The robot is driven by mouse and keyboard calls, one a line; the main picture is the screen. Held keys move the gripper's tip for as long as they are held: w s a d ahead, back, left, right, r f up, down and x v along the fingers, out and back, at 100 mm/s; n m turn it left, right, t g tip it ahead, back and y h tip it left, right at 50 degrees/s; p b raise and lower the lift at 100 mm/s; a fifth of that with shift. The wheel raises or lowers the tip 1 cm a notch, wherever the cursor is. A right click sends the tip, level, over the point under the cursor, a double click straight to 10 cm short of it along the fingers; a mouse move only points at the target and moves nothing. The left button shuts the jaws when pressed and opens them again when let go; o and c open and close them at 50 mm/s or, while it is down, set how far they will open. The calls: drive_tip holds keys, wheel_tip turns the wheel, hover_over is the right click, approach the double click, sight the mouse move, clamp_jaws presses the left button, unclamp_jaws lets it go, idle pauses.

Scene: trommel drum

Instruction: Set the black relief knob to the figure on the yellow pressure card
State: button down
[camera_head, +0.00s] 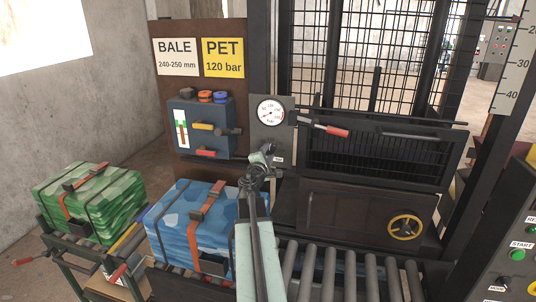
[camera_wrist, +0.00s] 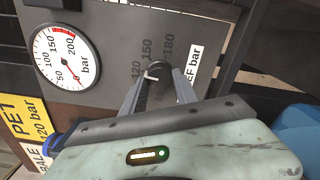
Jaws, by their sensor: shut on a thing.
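The yellow pressure card (camera_head: 223,57) reads PET 120 bar; part of it also shows in the wrist view (camera_wrist: 22,120). The black relief knob (camera_wrist: 158,69) sits on the grey panel, with the figures 120, 150 and 180 printed around it. A pale mark shows on the knob's left side, toward the 120; its exact setting is hard to read. My gripper (camera_wrist: 157,82) is shut on the knob, one finger on each side. In the head view my gripper (camera_head: 262,158) is at the panel below the gauge and hides the knob.
A round pressure gauge (camera_head: 271,112) is above the knob, its needle low on the scale. A blue box with levers (camera_head: 201,127) stands left of the panel. A press door with a yellow handwheel (camera_head: 405,227) is at right. Rollers and wrapped bales (camera_head: 190,225) lie below.

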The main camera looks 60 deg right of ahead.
drive_tip(key=shift+n, duration=0.4)
drive_tip(key=c, duration=0.9)
unclamp_jaws()
drive_tip(key=shift+c, duration=0.2)
drive_tip(key=v, duration=0.7)
drive_tip(key=shift+a, duration=0.35)
